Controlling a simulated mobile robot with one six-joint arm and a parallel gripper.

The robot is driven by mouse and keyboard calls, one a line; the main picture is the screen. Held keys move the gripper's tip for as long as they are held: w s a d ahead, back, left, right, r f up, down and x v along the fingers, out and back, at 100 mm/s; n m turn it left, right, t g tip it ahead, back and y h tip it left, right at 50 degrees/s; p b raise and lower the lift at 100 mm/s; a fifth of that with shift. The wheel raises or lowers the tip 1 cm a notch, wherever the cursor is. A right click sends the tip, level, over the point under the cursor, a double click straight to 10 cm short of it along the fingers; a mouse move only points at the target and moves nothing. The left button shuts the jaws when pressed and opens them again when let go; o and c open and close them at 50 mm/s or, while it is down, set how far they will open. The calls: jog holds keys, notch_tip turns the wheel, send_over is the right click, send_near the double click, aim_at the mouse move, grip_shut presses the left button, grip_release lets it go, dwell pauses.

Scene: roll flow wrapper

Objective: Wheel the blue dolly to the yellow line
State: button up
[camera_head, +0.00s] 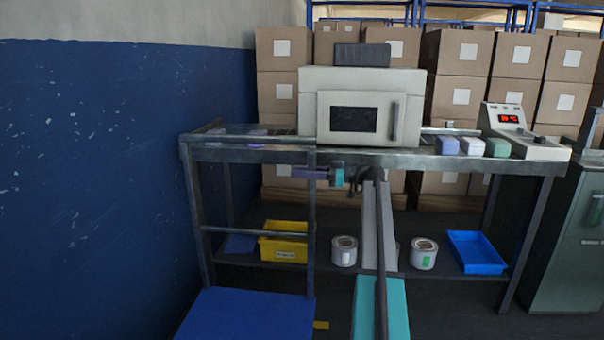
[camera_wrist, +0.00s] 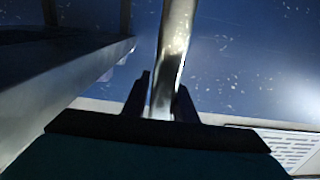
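The blue dolly (camera_head: 245,316) stands at the lower left. Its flat blue deck is in front of the workbench, and a grey metal push handle (camera_head: 311,235) rises from its far end. My gripper (camera_head: 318,173) is at the upper part of the handle's right post. In the wrist view my gripper (camera_wrist: 163,95) has its two dark fingers on either side of the metal post (camera_wrist: 175,45) and appears closed on it. A short yellow strip (camera_head: 321,325) shows on the floor just right of the deck, probably part of the yellow line; the rest is hidden.
The blue wall (camera_head: 110,180) runs close along the left. A workbench (camera_head: 440,160) with a white machine (camera_head: 360,110) stands behind the dolly. Its lower shelf holds a yellow bin (camera_head: 284,248), tins and a blue tray (camera_head: 476,252). A green-grey cabinet (camera_head: 570,250) is at right.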

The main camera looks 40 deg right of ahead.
jog(key=o, duration=0.3)
jog(key=shift+w+d, duration=0.15)
jog(key=shift+w, duration=0.1)
jog(key=shift+o, duration=0.2)
jog(key=shift+s, duration=0.1)
jog(key=shift+s, duration=0.1)
jog(key=p+v, duration=0.4)
jog(key=v, duration=0.9)
jog(key=shift+s+d, duration=0.2)
jog(key=shift+s, duration=0.05)
